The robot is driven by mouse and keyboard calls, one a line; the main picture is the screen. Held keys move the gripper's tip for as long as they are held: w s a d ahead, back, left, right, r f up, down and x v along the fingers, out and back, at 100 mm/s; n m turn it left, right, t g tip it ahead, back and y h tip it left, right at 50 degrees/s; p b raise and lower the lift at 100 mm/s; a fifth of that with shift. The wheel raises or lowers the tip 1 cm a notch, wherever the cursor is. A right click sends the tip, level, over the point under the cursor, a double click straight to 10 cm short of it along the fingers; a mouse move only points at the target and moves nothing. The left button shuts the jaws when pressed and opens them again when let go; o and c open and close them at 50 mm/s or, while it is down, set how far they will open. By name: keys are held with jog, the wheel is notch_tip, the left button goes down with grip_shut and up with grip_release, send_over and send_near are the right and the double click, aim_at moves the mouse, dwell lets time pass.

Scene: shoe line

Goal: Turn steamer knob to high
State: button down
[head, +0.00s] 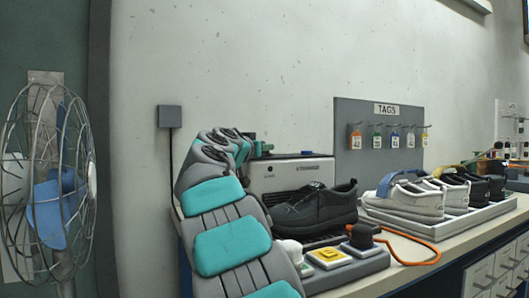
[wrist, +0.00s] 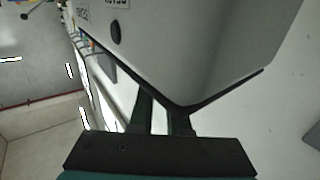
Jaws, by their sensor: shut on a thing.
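The steamer is a pale grey box (head: 290,175) against the wall, behind a dark shoe. In the wrist view its pale casing (wrist: 195,45) fills the upper middle, with a dark lower edge. A dark round part (wrist: 115,32) sits on the casing near small lettering. It may be the knob, but I cannot read a setting. My gripper (wrist: 163,108) is at the casing's dark corner, its two dark fingers close together. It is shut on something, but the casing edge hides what. In the head view my arm covers the steamer's left side, with my gripper (head: 262,148) at its upper left.
A dark shoe (head: 315,207) stands in front of the steamer. A control box (head: 352,270) with a yellow button and an orange cable (head: 415,262) is at the front. A tray of shoes (head: 440,228) is at right, a tag board (head: 375,165) behind, a fan (head: 50,200) at left.

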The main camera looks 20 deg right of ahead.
jog(key=shift+f, duration=0.1)
dwell(0.4)
jog(key=c, duration=0.9)
grip_release()
jog(key=shift+b+v, duration=0.7)
jog(key=shift+v, duration=3.2)
